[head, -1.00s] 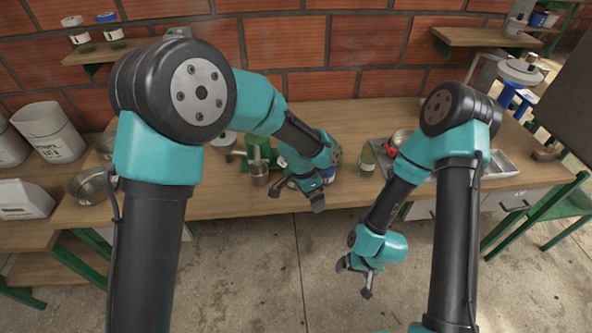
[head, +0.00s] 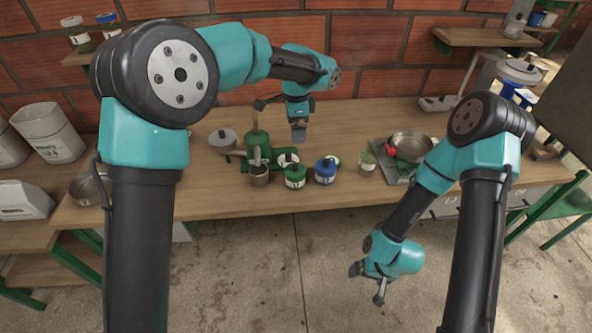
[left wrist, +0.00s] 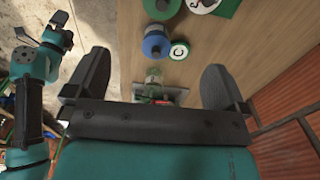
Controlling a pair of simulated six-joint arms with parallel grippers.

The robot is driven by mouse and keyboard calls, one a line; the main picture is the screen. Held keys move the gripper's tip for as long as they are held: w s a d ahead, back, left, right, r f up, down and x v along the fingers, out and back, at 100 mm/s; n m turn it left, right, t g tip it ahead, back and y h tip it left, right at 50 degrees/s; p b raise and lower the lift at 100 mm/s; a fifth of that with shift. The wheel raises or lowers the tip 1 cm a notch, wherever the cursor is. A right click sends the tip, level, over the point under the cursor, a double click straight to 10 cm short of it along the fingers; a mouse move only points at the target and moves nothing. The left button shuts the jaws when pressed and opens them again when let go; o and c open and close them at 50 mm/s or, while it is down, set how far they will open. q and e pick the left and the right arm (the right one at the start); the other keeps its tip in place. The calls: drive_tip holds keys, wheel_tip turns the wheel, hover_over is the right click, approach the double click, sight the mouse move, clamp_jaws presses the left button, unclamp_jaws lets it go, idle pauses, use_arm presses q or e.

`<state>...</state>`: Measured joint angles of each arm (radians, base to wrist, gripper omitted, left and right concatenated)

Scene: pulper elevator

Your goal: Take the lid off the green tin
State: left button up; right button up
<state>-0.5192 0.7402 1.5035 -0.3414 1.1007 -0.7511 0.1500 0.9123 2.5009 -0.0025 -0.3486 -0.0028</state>
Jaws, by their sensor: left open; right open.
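The green tin (head: 295,176), with a white label and green top, stands upright near the front of the table; it also shows at the top edge of the left wrist view (left wrist: 160,8). A blue tin (head: 325,172) stands just right of it; its blue lid shows in the left wrist view (left wrist: 157,44). My left gripper (head: 280,118) is open and empty, above and behind the tins; its spread fingers show in the left wrist view (left wrist: 152,82). My right gripper (head: 368,284) is open and empty, low in front of the table.
A green machine (head: 257,150) and a metal cup (head: 259,176) stand left of the green tin. Pale discs (head: 287,160) lie behind the tins. A glass jar (head: 367,163) and a metal pan (head: 411,144) are to the right. The table behind the jar is clear.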

sight(295, 164)
use_arm(q)
wheel_tip(295, 164, down, 12)
drive_tip(key=shift+r, duration=0.1)
idle(0.4)
drive_tip(key=shift+w+a+f, duration=0.1)
drive_tip(key=shift+f, duration=1.25)
drive_tip(key=shift+a+f, duration=0.1)
drive_tip(key=shift+f, duration=1.2)
drive_tip(key=c, duration=0.9)
